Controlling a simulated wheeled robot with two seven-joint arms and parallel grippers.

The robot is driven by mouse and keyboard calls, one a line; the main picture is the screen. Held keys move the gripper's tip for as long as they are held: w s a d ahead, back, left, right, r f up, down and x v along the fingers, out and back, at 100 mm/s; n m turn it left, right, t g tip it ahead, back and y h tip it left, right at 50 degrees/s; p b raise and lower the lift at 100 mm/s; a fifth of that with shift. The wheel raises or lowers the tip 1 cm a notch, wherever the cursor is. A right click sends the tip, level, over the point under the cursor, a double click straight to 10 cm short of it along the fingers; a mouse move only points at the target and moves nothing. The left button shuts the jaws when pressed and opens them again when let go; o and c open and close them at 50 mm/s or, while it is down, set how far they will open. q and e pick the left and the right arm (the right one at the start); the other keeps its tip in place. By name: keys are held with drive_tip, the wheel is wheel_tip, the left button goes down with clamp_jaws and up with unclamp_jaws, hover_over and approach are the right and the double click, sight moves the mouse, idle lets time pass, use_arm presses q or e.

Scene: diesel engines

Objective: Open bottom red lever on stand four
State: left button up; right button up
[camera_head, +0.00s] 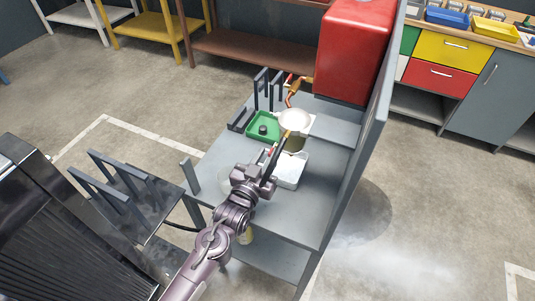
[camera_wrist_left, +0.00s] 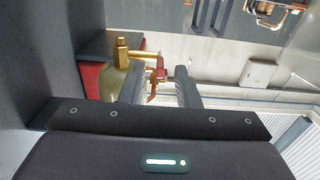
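In the left wrist view a small red lever (camera_wrist_left: 158,70) sits on a brass valve fitting (camera_wrist_left: 123,52). My left gripper (camera_wrist_left: 162,76) is open, and the lever shows in the gap between its two fingers; I cannot tell whether either finger touches it. In the head view the left gripper (camera_head: 271,160) is over the grey stand (camera_head: 310,205), beside a white box (camera_head: 291,170). A bit of red shows near its fingertips, mostly hidden by the gripper. Stand numbers cannot be read. My right gripper is not in view.
A large red tank (camera_head: 352,50) stands on the stand's raised back part. A tall grey side panel (camera_head: 365,160) bounds the stand on the right. The stand's near surface is mostly clear.

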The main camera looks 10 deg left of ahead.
sight(269, 153)
use_arm(q)
drive_tip(key=shift+w+d, duration=0.1)
drive_tip(key=shift+w, duration=0.2)
clamp_jaws()
drive_tip(key=shift+r+p, duration=0.25)
drive_tip(key=shift+p, duration=0.25)
drive_tip(key=shift+w+d+r+g+y+p, duration=0.15)
drive_tip(key=shift+r+g+y+p, duration=0.25)
drive_tip(key=shift+g+p, duration=1.25)
drive_tip(key=shift+w+r+g+y+p, duration=0.2)
drive_tip(key=shift+r+g+y+p, duration=0.25)
drive_tip(key=shift+p, duration=2.25)
drive_tip(key=shift+w+d+r+g+y+p, duration=0.15)
drive_tip(key=shift+r+g+y+p, duration=0.2)
drive_tip(key=shift+g+p, duration=1.35)
drive_tip(key=shift+a+t+p, duration=0.1)
drive_tip(key=shift+t+p, duration=0.3)
drive_tip(key=shift+p, duration=0.15)
